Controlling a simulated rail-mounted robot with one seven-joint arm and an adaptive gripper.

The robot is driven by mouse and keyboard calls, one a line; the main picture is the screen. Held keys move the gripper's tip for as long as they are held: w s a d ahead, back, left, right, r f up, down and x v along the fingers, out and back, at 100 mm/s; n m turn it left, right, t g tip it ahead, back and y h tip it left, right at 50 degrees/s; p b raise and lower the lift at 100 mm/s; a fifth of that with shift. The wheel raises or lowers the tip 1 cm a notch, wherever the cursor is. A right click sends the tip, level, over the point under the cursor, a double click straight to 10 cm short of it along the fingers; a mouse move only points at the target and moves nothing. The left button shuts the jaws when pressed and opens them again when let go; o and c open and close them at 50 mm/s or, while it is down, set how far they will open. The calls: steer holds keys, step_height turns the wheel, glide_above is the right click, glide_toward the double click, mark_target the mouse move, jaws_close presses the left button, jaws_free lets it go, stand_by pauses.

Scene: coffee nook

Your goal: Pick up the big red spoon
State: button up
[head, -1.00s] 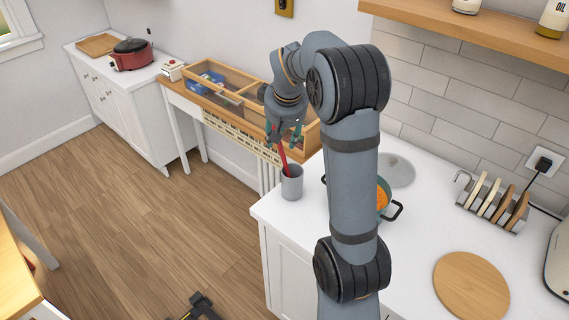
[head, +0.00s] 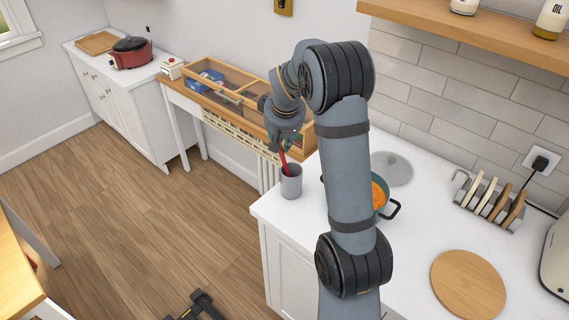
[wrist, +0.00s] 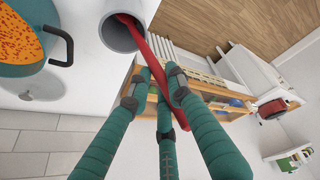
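The big red spoon (head: 283,163) stands tilted in a grey cup (head: 291,185) near the counter's left corner. In the wrist view the spoon (wrist: 152,60) rises out of the cup (wrist: 120,36) and runs between my teal fingers. My gripper (head: 284,143) is above the cup, around the upper part of the spoon. In the wrist view the fingertips of my gripper (wrist: 157,90) stand apart, with the spoon among them; no firm hold shows. The spoon's upper end is partly hidden by the fingers.
A teal pot (head: 381,197) with orange food stands right of the cup, partly behind my arm. A round lid (head: 392,168), a toast rack (head: 488,203) and a round wooden board (head: 468,284) are on the counter. A wooden organizer (head: 240,95) stands behind the gripper.

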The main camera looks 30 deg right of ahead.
jaws_close()
steer(key=shift+r, duration=0.15)
